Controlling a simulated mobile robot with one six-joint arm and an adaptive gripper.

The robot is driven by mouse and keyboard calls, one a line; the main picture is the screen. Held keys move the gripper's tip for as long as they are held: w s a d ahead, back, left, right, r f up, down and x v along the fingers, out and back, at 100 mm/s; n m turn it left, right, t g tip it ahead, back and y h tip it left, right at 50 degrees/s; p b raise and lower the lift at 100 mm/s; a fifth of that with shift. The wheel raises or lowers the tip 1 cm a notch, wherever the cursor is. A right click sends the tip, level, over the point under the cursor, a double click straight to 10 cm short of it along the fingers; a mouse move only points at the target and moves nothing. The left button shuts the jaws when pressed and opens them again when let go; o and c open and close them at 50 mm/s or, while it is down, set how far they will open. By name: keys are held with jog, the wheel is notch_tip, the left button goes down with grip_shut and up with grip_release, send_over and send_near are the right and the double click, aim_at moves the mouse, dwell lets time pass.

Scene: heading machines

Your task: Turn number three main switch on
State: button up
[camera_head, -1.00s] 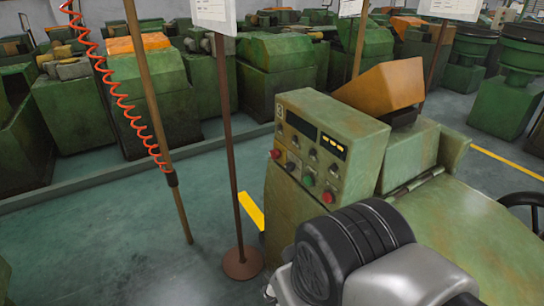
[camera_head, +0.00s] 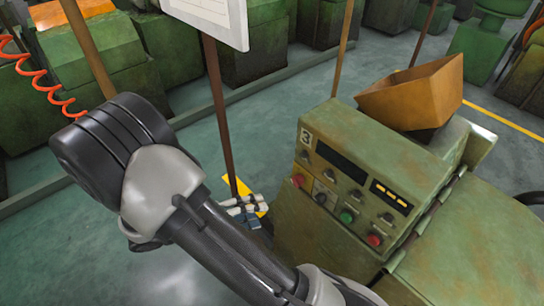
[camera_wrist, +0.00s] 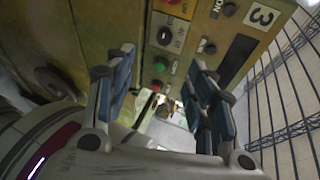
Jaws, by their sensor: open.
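The green control box marked 3 (camera_head: 305,137) stands right of centre in the head view. Its lower row has a red button (camera_head: 298,180), a black rotary knob (camera_head: 321,198), a green button (camera_head: 346,215) and another red button (camera_head: 374,239). The black knob with a label plate (camera_wrist: 164,36) also shows in the wrist view, just beyond my fingers. I cannot read which control is the main switch. My gripper (camera_head: 245,208) is open and empty, left of the panel face. Its two blue-grey fingers (camera_wrist: 160,78) show apart, with no visible contact.
Several small knobs (camera_head: 355,195) and two dark displays sit above the button row. An orange hopper (camera_head: 412,94) is behind the box. A brown pole with a white sign (camera_head: 212,18) stands close behind my arm.

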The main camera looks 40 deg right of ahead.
notch_tip(320, 180, down, 5)
jog(key=w+n+t+h+p, duration=0.2)
jog(key=n+t+h+p, duration=0.15)
jog(key=n, duration=0.85)
send_near(294, 184)
jog(key=shift+t+h, duration=0.25)
jog(key=shift+t, duration=0.2)
jog(key=d, duration=0.9)
jog(key=shift+w+d+f, duration=0.1)
jog(key=shift+d+f, duration=0.1)
jog(key=shift+f, duration=0.05)
jog(key=c, duration=1.1)
